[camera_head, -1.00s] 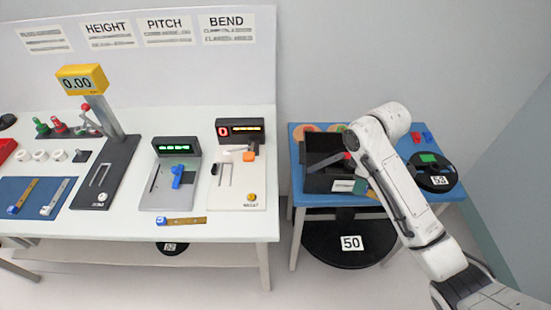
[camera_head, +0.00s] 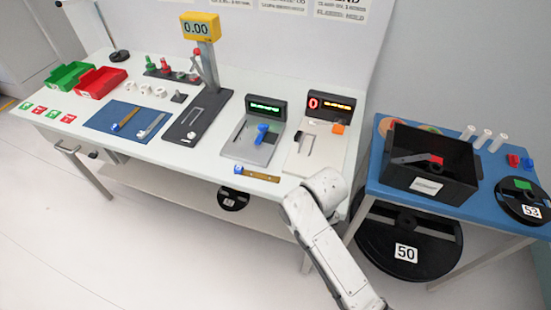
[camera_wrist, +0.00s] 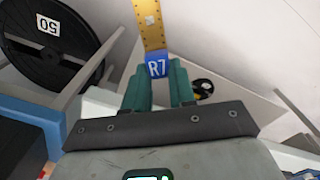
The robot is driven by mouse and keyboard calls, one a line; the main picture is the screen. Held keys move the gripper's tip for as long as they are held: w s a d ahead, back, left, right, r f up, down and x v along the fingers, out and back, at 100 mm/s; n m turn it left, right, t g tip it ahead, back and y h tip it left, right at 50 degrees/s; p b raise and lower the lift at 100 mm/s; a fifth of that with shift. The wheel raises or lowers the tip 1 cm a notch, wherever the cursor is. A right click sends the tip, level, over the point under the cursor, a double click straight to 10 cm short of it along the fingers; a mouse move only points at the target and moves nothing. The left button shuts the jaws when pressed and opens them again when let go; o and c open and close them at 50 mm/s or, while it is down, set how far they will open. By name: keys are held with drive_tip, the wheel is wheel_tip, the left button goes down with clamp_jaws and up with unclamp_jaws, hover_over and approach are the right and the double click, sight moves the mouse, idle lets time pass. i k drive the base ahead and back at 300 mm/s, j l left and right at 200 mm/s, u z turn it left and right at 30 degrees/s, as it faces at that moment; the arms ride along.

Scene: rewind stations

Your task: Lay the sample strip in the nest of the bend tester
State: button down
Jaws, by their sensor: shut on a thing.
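In the wrist view my gripper (camera_wrist: 158,72) is shut on the blue end, marked R7, of a yellow sample strip (camera_wrist: 149,22). The strip points away from the fingers, clear of any surface, with floor behind it. In the head view my gripper and the held strip cannot be made out; only my arm shows, low in front of the bench. The bend tester (camera_head: 301,158) is a pale plate with a dark display box showing a red 0, at the bench's right end. A U-shaped outline, a black lever and an orange block are on it.
Left of the tester is a grey gauge (camera_head: 238,150) with a blue part. Another blue-ended strip (camera_head: 262,175) lies at the bench's front edge. A blue table (camera_head: 385,195) with a black bin (camera_head: 455,165) stands right, across a gap. Reel 50 (camera_head: 375,240) is beneath it.

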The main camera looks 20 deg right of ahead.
sight(305, 152)
drive_tip(key=i+l+u, duration=0.1)
drive_tip(key=u, duration=0.25)
drive_tip(key=i+l+u, duration=0.1)
drive_tip(key=u, duration=0.25)
drive_tip(key=i+l+u, duration=0.2)
drive_tip(key=u, duration=0.15)
